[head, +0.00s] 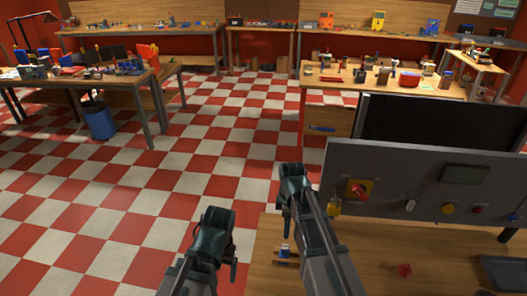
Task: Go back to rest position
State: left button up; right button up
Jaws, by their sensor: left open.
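My left gripper (212,232) is at the bottom centre of the head view, over the checkered floor. It is open, and nothing shows in it. My right arm reaches up from the bottom edge to a dark end (294,180) left of the grey control panel (400,222). It appears apart from the panel. I cannot make out its fingers. The panel carries a red rotary switch on a yellow plate (358,191), a yellow button (448,209) and a red button (477,210).
A wooden table (365,262) under the panel holds a small red part (405,270). A black screen (440,128) stands behind the panel. Cluttered benches line the back and left, with a blue bin (98,120). The floor (160,190) at centre left is clear.

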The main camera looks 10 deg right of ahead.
jog(key=s+a+f+m+b, duration=0.3)
jog(key=s+a+m, duration=0.2)
jog(key=s, duration=0.2)
jog(key=s+a+f+m+h+b, duration=0.1)
jog(key=s+a+f+m+b, duration=0.2)
jog(key=s+a+m, duration=0.2)
jog(key=shift+s+a+f+m, duration=0.25)
jog(key=shift+s+m, duration=0.25)
jog(key=shift+s, duration=0.65)
